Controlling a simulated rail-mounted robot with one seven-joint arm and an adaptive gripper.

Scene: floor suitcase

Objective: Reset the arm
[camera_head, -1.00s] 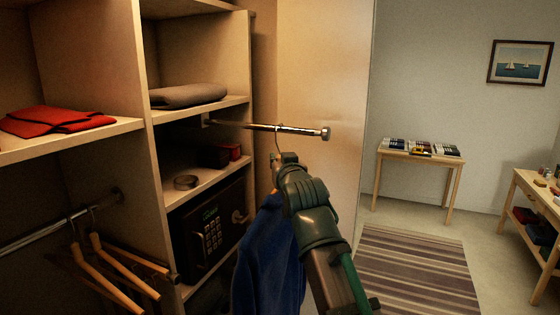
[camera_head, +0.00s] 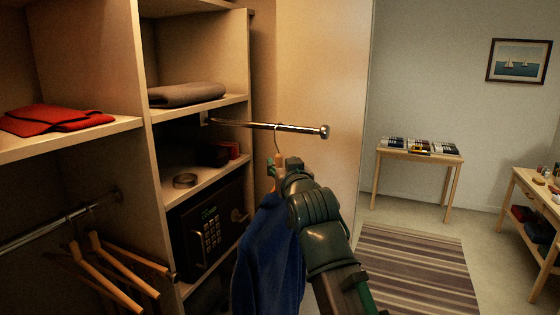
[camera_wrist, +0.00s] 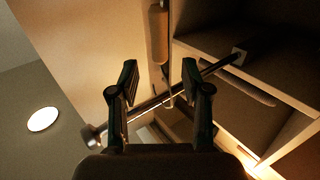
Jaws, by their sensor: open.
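My gripper (camera_head: 286,166) is at the upper end of my arm in the head view, just below and in front of a short metal rail (camera_head: 265,126). In the wrist view my gripper (camera_wrist: 160,80) has its two fingers spread apart, with nothing held between them. The rail (camera_wrist: 150,106) runs diagonally beyond the fingers. A blue garment (camera_head: 268,260) hangs on a wooden hanger (camera_head: 278,172) whose hook is over the rail. The garment is partly hidden behind my arm. Part of a wooden piece, seemingly the hanger (camera_wrist: 158,35), shows in the wrist view.
The wardrobe at left holds a red folded cloth (camera_head: 58,119), a grey folded cloth (camera_head: 187,94), a safe (camera_head: 208,228) and empty hangers (camera_head: 125,265). A side table (camera_head: 420,156) with books stands at the back. A striped rug (camera_head: 415,265) lies on open floor at right.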

